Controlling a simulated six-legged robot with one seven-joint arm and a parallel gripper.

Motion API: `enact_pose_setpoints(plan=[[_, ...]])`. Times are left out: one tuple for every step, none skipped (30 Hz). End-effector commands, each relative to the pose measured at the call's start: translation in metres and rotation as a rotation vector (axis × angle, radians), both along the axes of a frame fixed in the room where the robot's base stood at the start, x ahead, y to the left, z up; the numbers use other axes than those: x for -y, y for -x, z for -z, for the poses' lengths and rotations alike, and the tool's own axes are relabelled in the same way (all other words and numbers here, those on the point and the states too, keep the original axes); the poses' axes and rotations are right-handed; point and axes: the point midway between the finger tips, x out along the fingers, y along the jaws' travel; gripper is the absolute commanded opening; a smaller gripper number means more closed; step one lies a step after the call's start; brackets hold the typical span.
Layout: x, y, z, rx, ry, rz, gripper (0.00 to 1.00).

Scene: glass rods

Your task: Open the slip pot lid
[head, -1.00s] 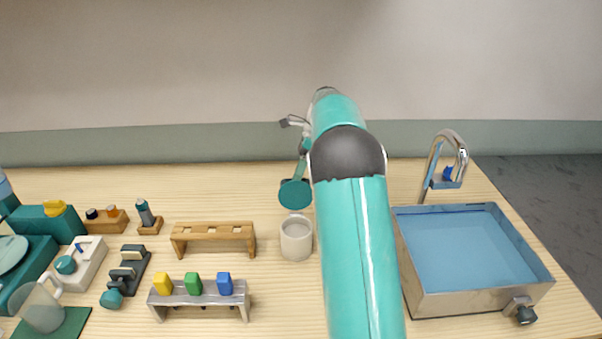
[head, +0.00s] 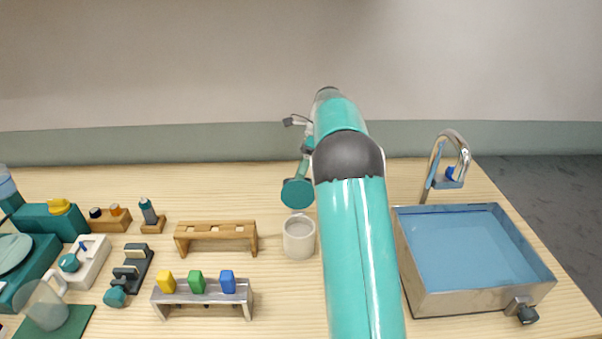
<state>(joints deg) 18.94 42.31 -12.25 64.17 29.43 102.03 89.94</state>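The slip pot (head: 299,240) is a small pale grey cup on the table, left of my arm. Its top looks uncovered, with the rim and inside showing. A round teal disc (head: 297,194), which looks like the lid, stands tilted up at the pot's back rim. The end of my arm, with my gripper (head: 304,155), is just above and behind the disc, partly hidden by my own arm. I cannot tell whether the fingers touch the disc or whether they are open.
A wooden rack (head: 216,233) and a metal rack (head: 203,292) with yellow, green and blue pieces stand to the left. A glass mug (head: 46,308) is at far left. A water-filled basin (head: 470,305) with a tap (head: 436,165) is to the right.

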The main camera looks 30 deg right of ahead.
Motion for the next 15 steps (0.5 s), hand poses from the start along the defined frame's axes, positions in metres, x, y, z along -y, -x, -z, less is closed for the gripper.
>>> enact_pose_setpoints(plan=[[0.001, 0.000, -0.001, 0.001, 0.001, 0.000, 0.33], [0.001, -0.001, -0.002, 0.001, 0.001, 0.000, 0.33], [0.003, -0.002, -0.004, 0.002, 0.001, 0.001, 0.33], [0.005, -0.002, -0.006, 0.001, 0.001, 0.000, 0.33], [0.006, -0.003, -0.009, 0.001, 0.001, 0.000, 0.33], [0.010, -0.004, -0.013, 0.002, 0.002, 0.001, 0.33], [0.012, -0.005, -0.017, 0.002, 0.000, 0.001, 0.33], [0.015, -0.006, -0.021, 0.002, 0.002, 0.001, 0.33], [0.018, -0.007, -0.027, 0.003, 0.001, 0.000, 0.33], [0.020, -0.009, -0.030, 0.003, 0.001, 0.000, 0.33], [0.023, -0.010, -0.034, 0.002, 0.002, 0.001, 0.33], [0.026, -0.011, -0.039, 0.002, 0.002, 0.001, 0.33], [0.029, -0.011, -0.043, 0.002, 0.002, 0.001, 0.33], [0.030, -0.012, -0.046, 0.001, 0.001, 0.002, 0.33], [0.033, -0.013, -0.049, 0.002, 0.001, 0.001, 0.33]])
